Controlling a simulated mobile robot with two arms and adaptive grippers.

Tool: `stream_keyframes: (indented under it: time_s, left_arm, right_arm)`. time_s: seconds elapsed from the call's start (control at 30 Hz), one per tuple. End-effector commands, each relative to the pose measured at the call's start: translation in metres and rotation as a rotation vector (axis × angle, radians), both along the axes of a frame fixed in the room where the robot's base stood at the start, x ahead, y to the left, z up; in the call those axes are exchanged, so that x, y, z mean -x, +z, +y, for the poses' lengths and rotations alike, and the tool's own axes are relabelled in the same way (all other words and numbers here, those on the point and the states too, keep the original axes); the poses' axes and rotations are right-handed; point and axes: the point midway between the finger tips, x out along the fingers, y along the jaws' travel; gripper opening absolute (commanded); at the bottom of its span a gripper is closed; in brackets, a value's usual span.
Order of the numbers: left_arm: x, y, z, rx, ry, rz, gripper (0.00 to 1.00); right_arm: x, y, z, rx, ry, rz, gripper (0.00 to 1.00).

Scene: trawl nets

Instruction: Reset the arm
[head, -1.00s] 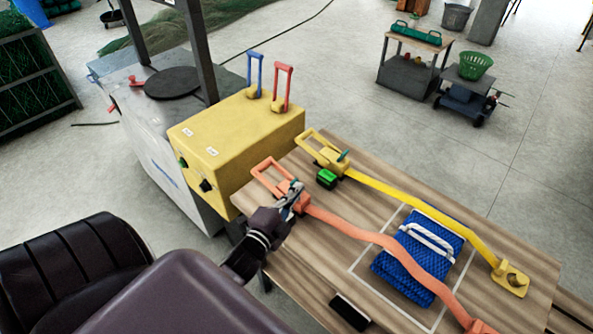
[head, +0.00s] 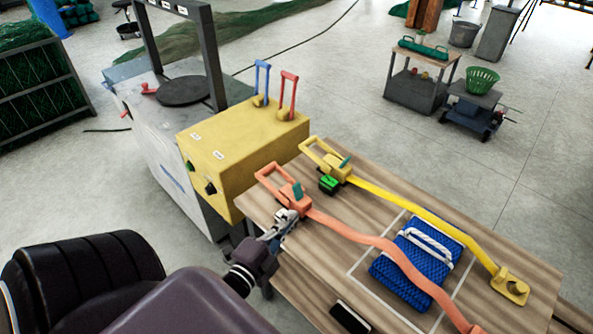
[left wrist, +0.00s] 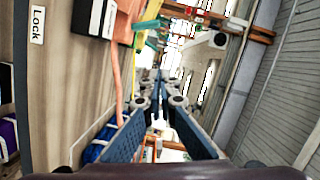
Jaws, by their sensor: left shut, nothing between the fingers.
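My left gripper (head: 286,219) is in the head view at the near left edge of the wooden table, just below the orange ratchet buckle (head: 292,196). Its fingers are together and empty. In the left wrist view the two blue-grey fingers (left wrist: 160,82) converge to a closed tip. Whether the gripper touches the orange buckle or is slightly apart is hard to tell. My left arm reaches in from the bottom left. My right gripper is not in view.
A yellow control box (head: 235,160) with blue and red levers stands behind left. Open floor lies to the right.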

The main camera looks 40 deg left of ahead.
Motion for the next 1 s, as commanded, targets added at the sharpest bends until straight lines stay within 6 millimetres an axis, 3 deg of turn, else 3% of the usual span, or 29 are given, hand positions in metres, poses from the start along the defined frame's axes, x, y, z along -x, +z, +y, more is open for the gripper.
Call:
stream_keyframes:
  time_s: [0.2,0.77,1.0]
  left_arm:
    - [0.007,0.001,-0.001,-0.001,0.000,0.000,0.00]
    - [0.007,0.001,-0.001,0.005,0.003,0.003,0.00]
    - [0.001,-0.012,-0.003,0.204,0.089,0.113,0.00]
  right_arm:
    - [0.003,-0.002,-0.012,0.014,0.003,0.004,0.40]
    - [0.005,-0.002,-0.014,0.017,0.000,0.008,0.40]
    - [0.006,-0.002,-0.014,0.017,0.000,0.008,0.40]
